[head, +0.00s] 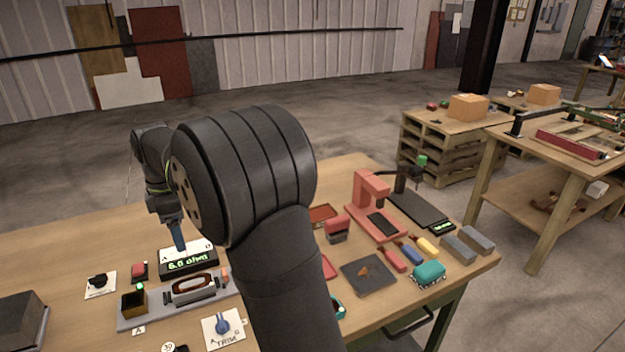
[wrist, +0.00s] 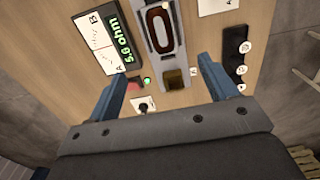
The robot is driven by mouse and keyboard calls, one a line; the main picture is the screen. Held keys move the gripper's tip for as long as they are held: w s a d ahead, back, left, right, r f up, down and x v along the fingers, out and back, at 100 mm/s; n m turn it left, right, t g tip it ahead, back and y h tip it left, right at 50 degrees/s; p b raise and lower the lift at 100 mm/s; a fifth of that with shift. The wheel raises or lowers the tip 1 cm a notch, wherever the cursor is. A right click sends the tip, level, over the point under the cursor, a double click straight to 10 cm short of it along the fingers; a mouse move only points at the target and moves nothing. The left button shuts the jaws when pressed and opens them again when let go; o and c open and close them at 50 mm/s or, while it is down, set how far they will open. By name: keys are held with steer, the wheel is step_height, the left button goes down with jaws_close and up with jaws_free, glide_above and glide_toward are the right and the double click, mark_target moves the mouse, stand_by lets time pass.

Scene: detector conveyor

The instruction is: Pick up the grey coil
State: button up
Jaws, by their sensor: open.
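An oval coil (head: 193,285), a dark brown ring with a paler middle, lies in a grey holder on the grey track (head: 150,322) at the front left. In the wrist view the coil (wrist: 159,28) is near the top centre, on the same grey track (wrist: 172,53). I cannot make out a plainly grey coil. My gripper (head: 179,245) points down with blue fingers behind the track, near the ohm display (head: 188,262). In the wrist view my gripper (wrist: 160,68) is open and empty, its fingers on either side of the track's near end, apart from the coil.
A brass-coloured block (head: 134,302) stands at the track's left end. A red button (head: 139,271), a black knob (head: 99,282) and a blue knob (head: 222,325) surround the track. My arm hides the table's middle. A red press (head: 372,205) and several tools stand at the right.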

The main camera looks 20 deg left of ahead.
steer(key=shift+a, duration=0.1)
glide_above(192, 283)
steer(key=f, duration=1.2)
steer(key=shift+w, duration=0.3)
steer(key=shift+s+f, duration=0.15)
steer(key=shift+f, duration=1.2)
steer(key=shift+s+f, duration=0.15)
steer(key=shift+f, duration=1.2)
steer(key=shift+c, duration=0.5)
steer(key=shift+r, duration=0.1)
steer(key=c, duration=1.2)
